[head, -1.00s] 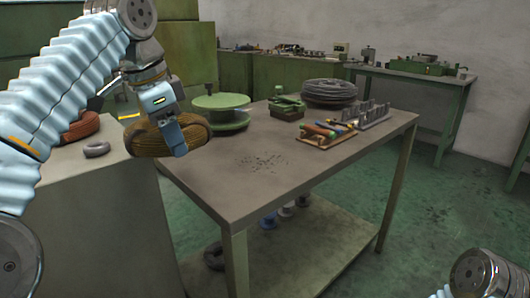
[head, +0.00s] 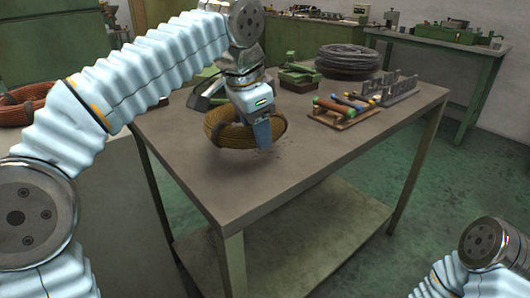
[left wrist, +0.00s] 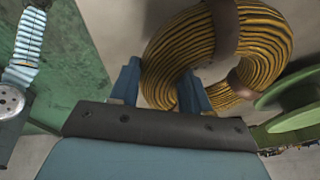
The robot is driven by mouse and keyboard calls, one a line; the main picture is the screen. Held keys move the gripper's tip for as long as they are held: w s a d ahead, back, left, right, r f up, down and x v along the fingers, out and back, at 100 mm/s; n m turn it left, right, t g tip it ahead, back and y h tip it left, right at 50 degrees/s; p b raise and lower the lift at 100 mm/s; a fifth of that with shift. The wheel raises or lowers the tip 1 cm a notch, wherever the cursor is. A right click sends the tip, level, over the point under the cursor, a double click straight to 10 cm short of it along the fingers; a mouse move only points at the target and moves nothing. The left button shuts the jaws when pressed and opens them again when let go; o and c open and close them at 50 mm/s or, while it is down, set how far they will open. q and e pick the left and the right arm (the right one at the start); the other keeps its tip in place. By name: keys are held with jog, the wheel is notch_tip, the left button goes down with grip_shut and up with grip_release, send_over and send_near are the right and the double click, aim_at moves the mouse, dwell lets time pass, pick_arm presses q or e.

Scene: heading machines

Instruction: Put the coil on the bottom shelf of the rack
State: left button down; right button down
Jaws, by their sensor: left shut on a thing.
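The coil (head: 225,134), a ring of yellow-brown strands with dark bands, is held over the table in the head view. It also shows in the left wrist view (left wrist: 265,45). My left gripper (head: 262,133) is shut on the coil's ring, one finger outside and one in its hole in the left wrist view. I cannot tell whether the coil touches the tabletop. The only rack-like piece in view is the table (head: 300,180) with a low bottom shelf (head: 325,225); its visible part is bare. My right gripper is out of view.
A tool tray (head: 343,119), a grey rack of pegs (head: 398,90), a grey cable coil (head: 347,62) and a green device (head: 299,78) stand farther back. A green spool (left wrist: 295,105) is near the coil. The front of the tabletop is clear.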

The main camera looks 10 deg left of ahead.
aim_at(265, 167)
pick_arm(q)
jog(key=shift+w+d+f, duration=0.1)
jog(key=shift+d+f, duration=0.45)
jog(key=shift+f, duration=0.05)
jog(key=shift+d+f+b, duration=0.15)
jog(key=shift+f+b, duration=0.1)
jog(key=shift+f, duration=0.7)
jog(key=shift+d+f+b, duration=0.15)
jog(key=shift+f+b, duration=0.1)
jog(key=shift+f, duration=0.65)
jog(key=shift+f, duration=0.1)
jog(key=shift+c, duration=2.4)
grip_release()
